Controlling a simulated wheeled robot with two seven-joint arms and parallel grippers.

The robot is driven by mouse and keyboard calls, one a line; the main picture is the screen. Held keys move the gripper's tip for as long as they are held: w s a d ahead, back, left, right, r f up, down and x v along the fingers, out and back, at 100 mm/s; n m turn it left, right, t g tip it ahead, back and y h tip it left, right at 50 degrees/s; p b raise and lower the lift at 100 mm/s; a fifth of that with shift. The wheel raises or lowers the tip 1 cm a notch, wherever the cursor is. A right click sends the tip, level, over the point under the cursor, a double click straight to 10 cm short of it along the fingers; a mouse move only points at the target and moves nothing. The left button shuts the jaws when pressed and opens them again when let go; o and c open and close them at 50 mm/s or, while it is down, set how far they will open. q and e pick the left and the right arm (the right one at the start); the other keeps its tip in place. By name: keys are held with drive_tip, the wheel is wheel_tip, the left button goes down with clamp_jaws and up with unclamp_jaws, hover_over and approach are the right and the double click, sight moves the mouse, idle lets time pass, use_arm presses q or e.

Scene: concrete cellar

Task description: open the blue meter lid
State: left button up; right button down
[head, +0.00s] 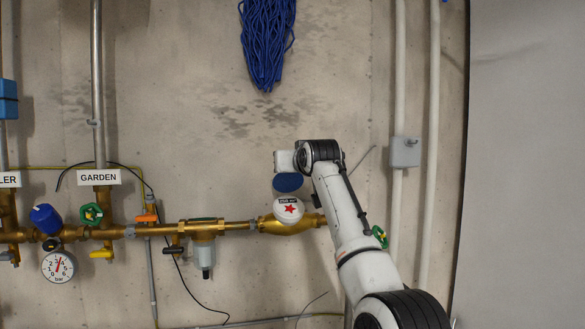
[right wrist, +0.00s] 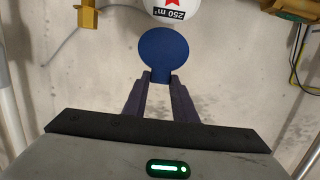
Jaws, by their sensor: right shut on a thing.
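The blue meter lid (head: 288,183) is a round disc just above the water meter and tilted up off its face. The meter (head: 289,210) has a white face with a red star and sits on the brass pipe; the face shows uncovered. My right gripper (right wrist: 160,77) is shut on the edge of the lid, which shows face-on in the right wrist view (right wrist: 164,50). The meter face, with "250 m³" on it, shows partly at the top of that view (right wrist: 172,10). The fingertips are hidden in the head view. My left gripper is not in view.
A brass pipe (head: 240,226) runs along the wall with a filter (head: 204,255), a pressure gauge (head: 58,266) and coloured valve handles to the left. A blue rope bundle (head: 267,45) hangs above. A grey box (head: 405,152) is on the right pipes.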

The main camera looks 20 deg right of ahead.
drive_tip(key=shift+r, duration=0.25)
drive_tip(key=c, duration=1.5)
unclamp_jaws()
drive_tip(key=shift+s, duration=0.1)
drive_tip(key=shift+o, duration=0.3)
drive_tip(key=shift+f, duration=0.1)
drive_tip(key=shift+f, duration=0.1)
drive_tip(key=b+v, duration=0.4)
drive_tip(key=v, duration=0.6)
drive_tip(key=shift+s, duration=0.15)
